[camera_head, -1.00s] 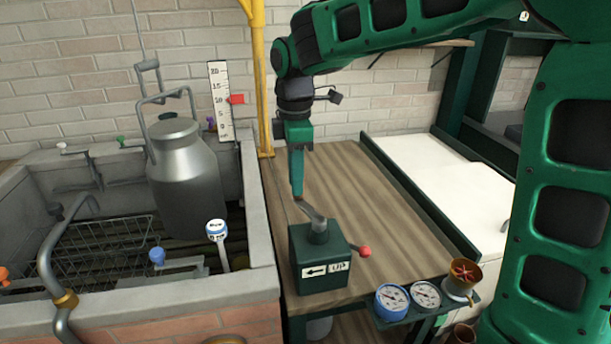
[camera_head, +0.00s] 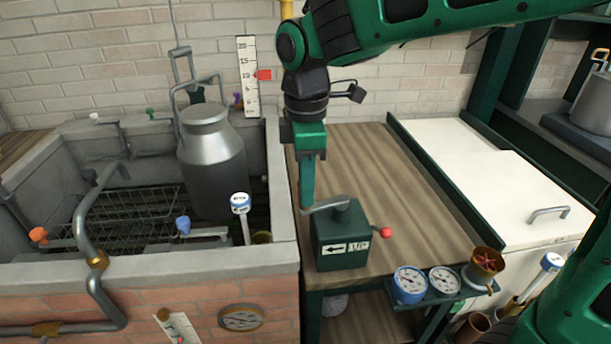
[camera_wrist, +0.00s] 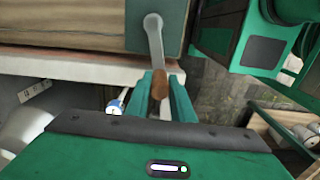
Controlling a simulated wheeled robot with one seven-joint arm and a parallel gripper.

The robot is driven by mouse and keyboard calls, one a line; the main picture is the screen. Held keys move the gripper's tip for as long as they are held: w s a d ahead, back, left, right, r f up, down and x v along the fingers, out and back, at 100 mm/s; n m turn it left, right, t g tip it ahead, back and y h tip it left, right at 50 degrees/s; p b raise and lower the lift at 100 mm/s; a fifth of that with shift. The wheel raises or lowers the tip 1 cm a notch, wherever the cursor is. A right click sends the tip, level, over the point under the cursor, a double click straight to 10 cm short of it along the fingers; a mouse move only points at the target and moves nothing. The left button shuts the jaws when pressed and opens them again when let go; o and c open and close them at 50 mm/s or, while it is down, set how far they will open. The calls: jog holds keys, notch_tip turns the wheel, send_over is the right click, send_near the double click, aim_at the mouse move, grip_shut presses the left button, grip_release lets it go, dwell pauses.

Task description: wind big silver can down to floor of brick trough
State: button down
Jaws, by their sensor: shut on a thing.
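The big silver can (camera_head: 211,165) hangs upright by its bail from a hook (camera_head: 183,65) inside the brick trough (camera_head: 150,302). I cannot tell the gap between its base and the trough floor. The green winch box (camera_head: 340,240) stands on the wooden bench, marked UP with a left arrow. Its grey crank (camera_head: 326,205) points left; the wrist view shows the crank arm (camera_wrist: 155,45) and its brown handle (camera_wrist: 160,84). My gripper (camera_head: 306,207) is shut on this handle, which sits between its green fingers (camera_wrist: 162,92) in the wrist view.
A numbered scale (camera_head: 249,95) behind the trough has a red pointer (camera_head: 264,75) near 10. A red knob (camera_head: 386,232) sticks out of the box's right side. Two dials (camera_head: 410,284) stand at the bench front. The wooden bench top (camera_head: 355,160) is clear behind the box.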

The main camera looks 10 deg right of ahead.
jog(key=s+d, duration=0.6)
jog(key=d, duration=0.4)
jog(key=w+d, duration=0.6)
jog(key=w, duration=0.4)
jog(key=w+a, duration=0.6)
jog(key=a, duration=0.4)
jog(key=s+a, duration=0.2)
jog(key=s, duration=0.1)
jog(key=s+a, duration=0.2)
jog(key=s, duration=0.1)
jog(key=s+a, duration=0.2)
jog(key=s, duration=0.2)
jog(key=shift+a, duration=0.15)
jog(key=s+d, duration=0.6)
jog(key=d, duration=0.3)
jog(key=w+d, duration=0.4)
jog(key=d, duration=0.3)
jog(key=shift+w, duration=0.25)
jog(key=c, duration=1.5)
grip_release()
jog(key=shift+o, duration=0.2)
